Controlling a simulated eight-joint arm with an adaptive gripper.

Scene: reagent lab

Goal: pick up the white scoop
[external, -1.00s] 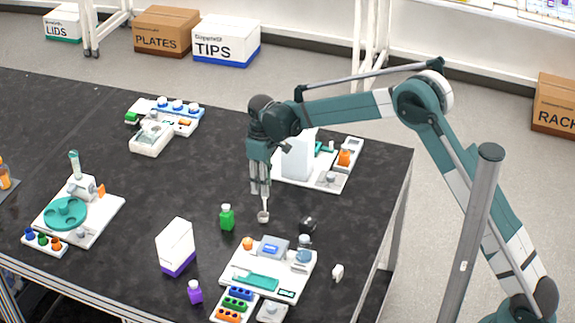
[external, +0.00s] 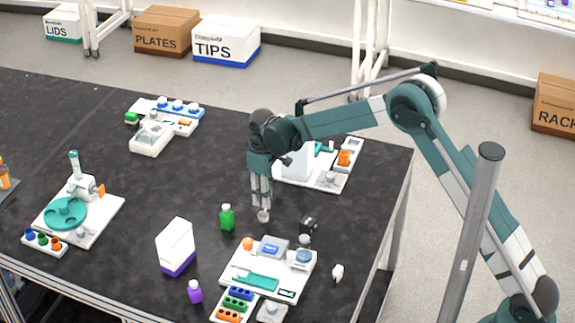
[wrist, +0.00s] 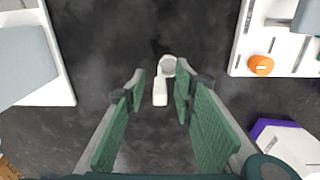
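The white scoop (wrist: 160,92) lies on the black tabletop, with its round bowl pointing away in the wrist view. In the external view its bowl (external: 263,217) shows just below my fingertips, and the handle is hidden by the fingers. My gripper (wrist: 160,88) is open, with one green-padded finger on each side of the scoop handle. A gap shows between the handle and each finger. In the external view my gripper (external: 261,206) points down, close over the table.
A green bottle (external: 227,217) stands just left of the scoop. A small black object (external: 308,224) lies to its right. A white tray of items (external: 235,277) is in front, and a white and purple box (external: 175,247) stands front left. The tabletop around the scoop is bare.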

